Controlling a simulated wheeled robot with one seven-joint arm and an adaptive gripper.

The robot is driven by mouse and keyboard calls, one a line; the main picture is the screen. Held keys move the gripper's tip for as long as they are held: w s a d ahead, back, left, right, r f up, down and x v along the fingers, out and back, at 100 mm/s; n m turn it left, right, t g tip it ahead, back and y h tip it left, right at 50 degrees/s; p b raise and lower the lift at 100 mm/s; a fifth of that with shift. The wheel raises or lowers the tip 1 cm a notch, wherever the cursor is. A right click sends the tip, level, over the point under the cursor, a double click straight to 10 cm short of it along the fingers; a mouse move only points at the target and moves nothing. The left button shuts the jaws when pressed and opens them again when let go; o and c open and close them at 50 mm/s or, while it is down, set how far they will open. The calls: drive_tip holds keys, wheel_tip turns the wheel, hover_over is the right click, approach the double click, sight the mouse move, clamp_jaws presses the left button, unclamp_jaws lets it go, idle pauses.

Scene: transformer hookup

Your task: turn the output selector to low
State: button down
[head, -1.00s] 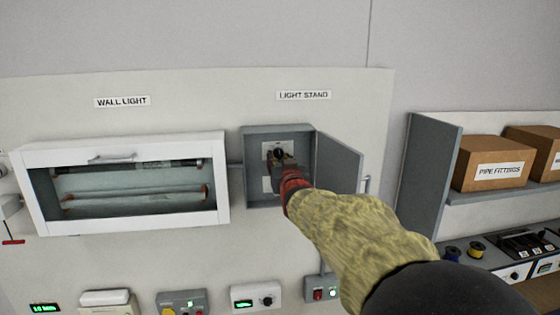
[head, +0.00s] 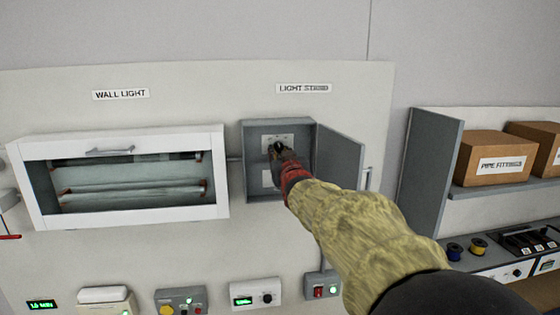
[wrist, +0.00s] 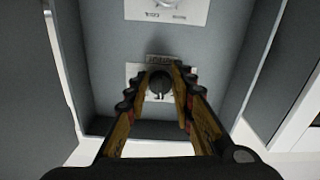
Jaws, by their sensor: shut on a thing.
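A dark round knob, seemingly the output selector (head: 278,146), is on the upper plate. In the wrist view this dark knob (wrist: 158,88) sits between my fingertips. My gripper (head: 281,155) reaches into the box and is shut on the knob. The fingers hide part of its plate, and I cannot read its setting.
The box's grey door (head: 340,165) stands open to the right, close beside my arm. A white-framed wall light case (head: 118,216) is at left. Several small control boxes run along the bottom. A shelf with PIPE FITTINGS cartons (head: 492,158) is at right.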

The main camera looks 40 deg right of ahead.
drive_tip(key=shift+s+d+r+n+b, duration=0.1)
drive_tip(key=shift+d+n+b, duration=0.05)
drive_tip(key=shift+n+b, duration=1.8)
drive_tip(key=shift+s+d+r+n+b, duration=0.1)
drive_tip(key=shift+n+b, duration=1.75)
drive_tip(key=shift+b, duration=0.15)
drive_tip(key=c, duration=1.7)
unclamp_jaws()
drive_tip(key=shift+o, duration=0.2)
drive_tip(key=v, duration=1.2)
